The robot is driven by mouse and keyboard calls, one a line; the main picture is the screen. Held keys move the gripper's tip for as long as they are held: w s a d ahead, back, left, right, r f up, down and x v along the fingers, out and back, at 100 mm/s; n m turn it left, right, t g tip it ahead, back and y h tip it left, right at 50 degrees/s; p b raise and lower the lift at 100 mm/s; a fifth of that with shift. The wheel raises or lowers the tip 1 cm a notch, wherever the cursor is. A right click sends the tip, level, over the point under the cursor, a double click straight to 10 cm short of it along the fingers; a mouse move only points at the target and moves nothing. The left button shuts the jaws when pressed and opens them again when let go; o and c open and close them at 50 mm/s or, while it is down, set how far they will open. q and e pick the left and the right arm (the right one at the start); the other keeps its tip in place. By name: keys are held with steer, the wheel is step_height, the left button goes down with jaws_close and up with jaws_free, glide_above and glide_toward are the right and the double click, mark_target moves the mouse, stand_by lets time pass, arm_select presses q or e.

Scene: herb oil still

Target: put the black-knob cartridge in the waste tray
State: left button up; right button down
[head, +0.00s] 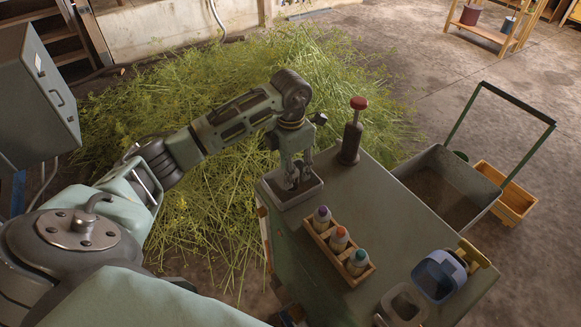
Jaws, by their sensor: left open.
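My left gripper (296,176) comes in from the left and points down into a small grey open tray (279,201) at the table's far left corner. Its fingers are open, with the tips at or just inside the tray's rim. The tray's inside is dark and partly hidden by the fingers. I cannot make out whether the black-knob cartridge lies there, and I see no black knob clearly elsewhere. A wooden rack (330,247) holds a purple-knob cartridge (322,219), an orange-knob cartridge (339,238) and a teal-knob cartridge (358,262). My right gripper is out of view.
A dark cylinder with a red knob (351,141) stands right of the gripper on the green table (398,222). A grey cart (478,199) stands beyond the table. The table's middle is clear.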

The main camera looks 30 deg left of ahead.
arm_select(q)
steer(key=shift+r, duration=0.15)
step_height(320, 180, up, 12)
steer(key=b, duration=0.2)
stand_by(0.8)
